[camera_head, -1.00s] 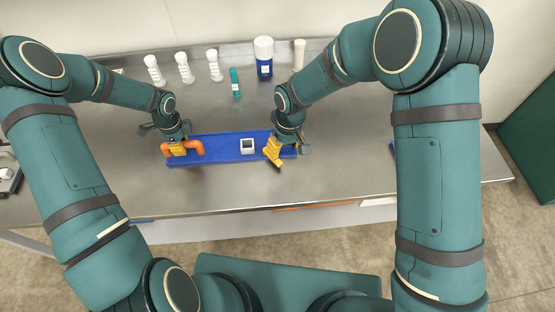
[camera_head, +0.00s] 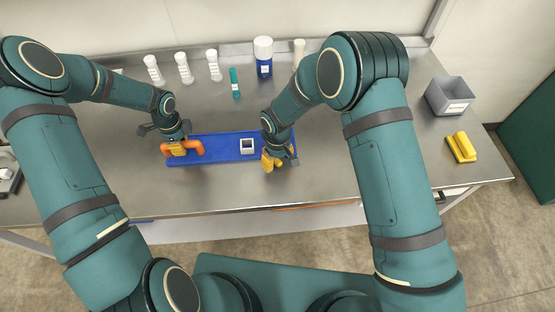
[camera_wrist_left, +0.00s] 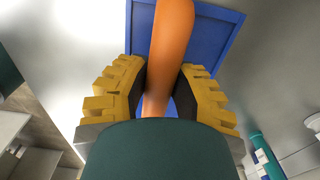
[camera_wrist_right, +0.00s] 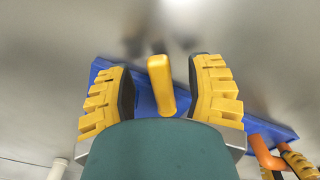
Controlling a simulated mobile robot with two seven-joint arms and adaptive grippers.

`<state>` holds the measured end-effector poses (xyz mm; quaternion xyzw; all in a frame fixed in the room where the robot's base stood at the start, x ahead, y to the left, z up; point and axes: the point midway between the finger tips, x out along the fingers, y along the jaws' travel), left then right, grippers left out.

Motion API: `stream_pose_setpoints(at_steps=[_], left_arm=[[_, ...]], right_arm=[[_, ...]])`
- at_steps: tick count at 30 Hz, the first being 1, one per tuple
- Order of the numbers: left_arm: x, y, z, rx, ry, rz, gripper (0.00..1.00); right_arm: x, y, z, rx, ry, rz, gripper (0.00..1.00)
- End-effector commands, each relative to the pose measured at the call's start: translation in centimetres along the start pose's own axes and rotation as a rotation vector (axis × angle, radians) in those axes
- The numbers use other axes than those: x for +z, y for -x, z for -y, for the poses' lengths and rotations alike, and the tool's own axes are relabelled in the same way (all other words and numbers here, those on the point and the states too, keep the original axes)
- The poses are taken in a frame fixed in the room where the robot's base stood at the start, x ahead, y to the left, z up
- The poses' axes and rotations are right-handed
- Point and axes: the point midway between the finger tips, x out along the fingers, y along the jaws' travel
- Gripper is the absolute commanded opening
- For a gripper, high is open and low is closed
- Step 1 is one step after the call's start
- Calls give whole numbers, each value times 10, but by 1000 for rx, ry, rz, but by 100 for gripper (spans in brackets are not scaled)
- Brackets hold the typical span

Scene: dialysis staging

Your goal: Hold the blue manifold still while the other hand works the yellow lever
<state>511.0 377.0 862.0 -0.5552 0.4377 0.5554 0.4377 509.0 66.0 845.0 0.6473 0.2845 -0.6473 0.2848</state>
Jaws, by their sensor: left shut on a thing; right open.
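The blue manifold (camera_head: 215,154) lies flat on the steel bench and also shows in the left wrist view (camera_wrist_left: 218,38). My left gripper (camera_head: 178,150) is shut on the orange handle (camera_head: 197,147) at the manifold's left end; in the left wrist view the orange bar (camera_wrist_left: 168,50) runs between the fingers. My right gripper (camera_head: 270,162) is open at the manifold's right end. In the right wrist view the yellow lever (camera_wrist_right: 161,85) stands between its fingers, with a gap on both sides. The lever cannot be told apart from the fingers in the head view.
A white square part (camera_head: 247,146) sits on the manifold between my grippers. Several white bottles, a teal tube (camera_head: 235,84) and a blue-labelled bottle (camera_head: 264,58) stand behind. A grey bin (camera_head: 450,97) and a yellow object (camera_head: 461,147) are at the right. The bench front is clear.

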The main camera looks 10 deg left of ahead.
Motion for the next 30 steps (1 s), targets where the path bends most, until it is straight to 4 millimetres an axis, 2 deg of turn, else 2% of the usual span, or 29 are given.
stream_pose_setpoints(at_steps=[4,12,13,17,18,30], left_arm=[[0,0,0,0,1,0,0],[0,0,0,0,1,0,0],[0,0,0,0,1,0,0],[0,0,0,0,1,0,0],[0,0,0,0,1,0,0],[0,0,0,0,1,0,0]], right_arm=[[0,-7,0,0,0,0,53],[0,-8,0,0,-1,-1,53],[0,-8,0,0,-1,-1,48],[0,-8,0,0,-1,-1,3],[0,-8,0,0,0,-1,0],[0,-9,1,-1,-12,1,0]])
